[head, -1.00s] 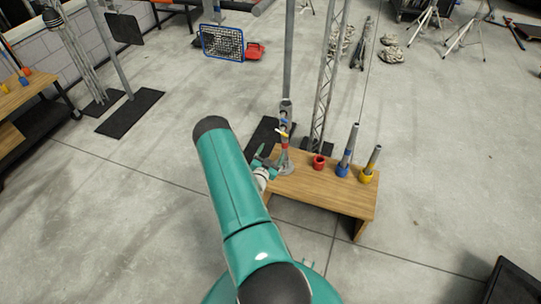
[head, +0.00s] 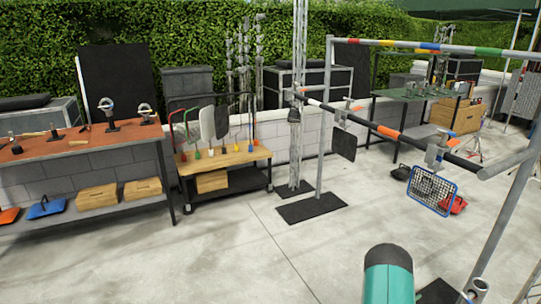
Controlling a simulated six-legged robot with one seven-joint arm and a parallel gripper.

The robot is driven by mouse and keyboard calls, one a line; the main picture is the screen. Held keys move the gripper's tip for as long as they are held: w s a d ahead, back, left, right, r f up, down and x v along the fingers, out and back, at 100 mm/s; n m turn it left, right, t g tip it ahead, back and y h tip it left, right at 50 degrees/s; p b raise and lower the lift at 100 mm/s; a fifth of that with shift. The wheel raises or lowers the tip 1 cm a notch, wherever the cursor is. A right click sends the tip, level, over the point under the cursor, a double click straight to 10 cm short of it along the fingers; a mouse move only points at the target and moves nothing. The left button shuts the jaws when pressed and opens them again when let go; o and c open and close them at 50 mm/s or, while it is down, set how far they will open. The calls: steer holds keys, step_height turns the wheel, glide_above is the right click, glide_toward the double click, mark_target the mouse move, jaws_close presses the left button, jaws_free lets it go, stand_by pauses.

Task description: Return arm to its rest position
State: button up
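My teal arm shows at the bottom right of the head view, with its dark rounded joint (head: 388,255) pointing up. The rest of the arm runs out of the bottom of the picture. My gripper is not in view, so I cannot see whether it is open or holds anything. The low wooden bench with the coloured cups is out of view now.
A tool table (head: 85,140) stands at the left, beside a wooden-topped cart (head: 225,158). Poles on a black base plate (head: 311,207) carry a striped bar (head: 385,130). A blue-framed mesh panel (head: 433,191) hangs at the right. The concrete floor (head: 200,265) in front is clear.

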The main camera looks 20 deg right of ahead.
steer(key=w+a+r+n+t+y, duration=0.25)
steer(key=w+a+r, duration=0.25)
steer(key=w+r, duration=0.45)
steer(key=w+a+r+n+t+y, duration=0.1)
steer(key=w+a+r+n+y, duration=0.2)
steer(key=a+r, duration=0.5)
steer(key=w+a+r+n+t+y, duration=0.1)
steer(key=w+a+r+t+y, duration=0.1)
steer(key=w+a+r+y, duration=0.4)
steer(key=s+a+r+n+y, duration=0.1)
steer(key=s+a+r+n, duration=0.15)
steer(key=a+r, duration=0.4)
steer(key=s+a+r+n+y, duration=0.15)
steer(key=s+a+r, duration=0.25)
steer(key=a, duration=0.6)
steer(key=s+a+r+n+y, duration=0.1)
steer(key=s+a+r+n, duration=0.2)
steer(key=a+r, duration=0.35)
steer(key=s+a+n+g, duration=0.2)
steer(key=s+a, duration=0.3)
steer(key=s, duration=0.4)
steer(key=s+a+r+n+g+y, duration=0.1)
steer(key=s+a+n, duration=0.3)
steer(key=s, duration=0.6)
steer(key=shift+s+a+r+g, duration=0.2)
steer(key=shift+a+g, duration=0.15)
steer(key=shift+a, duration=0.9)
